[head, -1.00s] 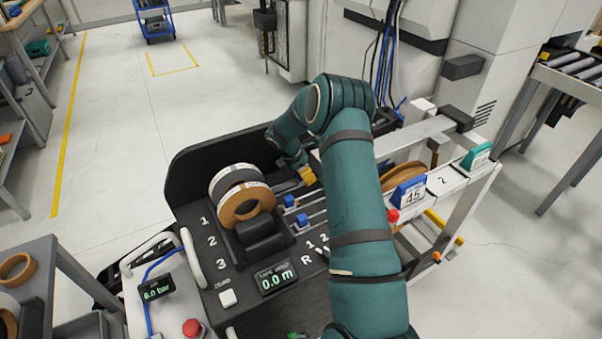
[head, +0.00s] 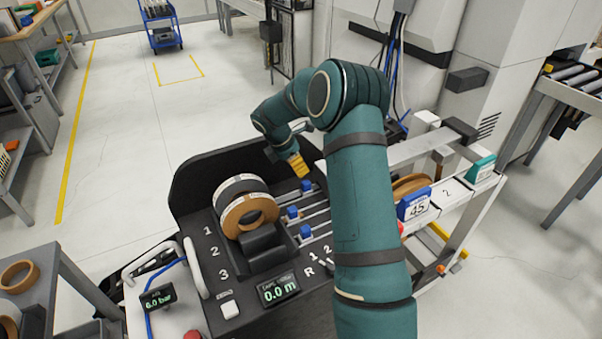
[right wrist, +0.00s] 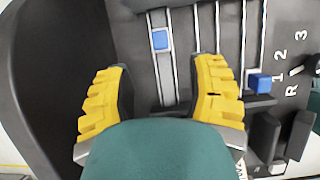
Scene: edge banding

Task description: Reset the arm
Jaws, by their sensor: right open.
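My right arm reaches over the black machine panel from the bottom of the head view. My right gripper (head: 297,166), with yellow fingers, is at the panel's far side, just beyond the farthest blue slider knob (head: 306,185). In the right wrist view the gripper (right wrist: 160,95) is open, with nothing between its fingers. A blue knob (right wrist: 160,39) on a rail lies ahead of the gap between the fingers, apart from them. Two more blue knobs sit nearer, a middle one (head: 292,212) and a near one (head: 305,231). My left gripper is not in view.
Tape rolls (head: 249,213) stand on the panel beside the rails. A display (head: 278,289) reads 0.0 m. A blue sign (head: 414,204) marked 45 stands right of my arm. Open floor (head: 120,140) lies to the left.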

